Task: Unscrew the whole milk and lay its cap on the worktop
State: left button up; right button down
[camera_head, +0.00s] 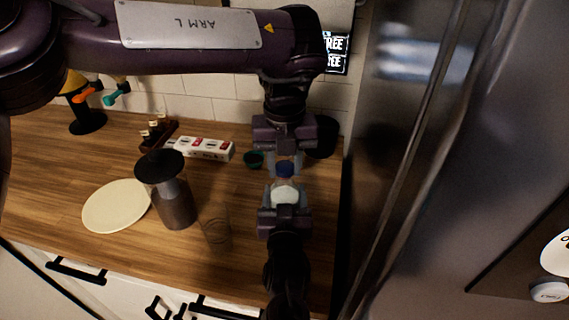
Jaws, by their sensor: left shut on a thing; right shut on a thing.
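The whole milk bottle (285,192) stands upright near the right end of the wooden worktop (240,205), with a pale body and a dark blue cap (286,169) at its neck. My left gripper (286,165) reaches down from above and behind, its fingers shut on the cap. My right gripper (285,194) comes from the front edge and is shut on the bottle's body. The two grippers hide much of the bottle. I cannot tell whether the cap is still seated on the neck.
The steel fridge (425,150) bounds the right side.

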aim_at(285, 165)
pick_arm(q)
jog(key=shift+r, duration=2)
pick_arm(e)
jog(key=shift+c, duration=1.5)
grip_release()
jog(key=shift+s, duration=0.1)
pick_arm(q)
jog(key=shift+f, duration=0.15)
pick_arm(e)
jog(key=shift+s+f, duration=0.1)
jog(key=shift+s, duration=0.25)
pick_arm(q)
notch_tip(285, 165, down, 2)
jog(key=shift+f+b, duration=0.1)
jog(key=shift+b, duration=1.15)
pick_arm(e)
jog(key=s, duration=1.1)
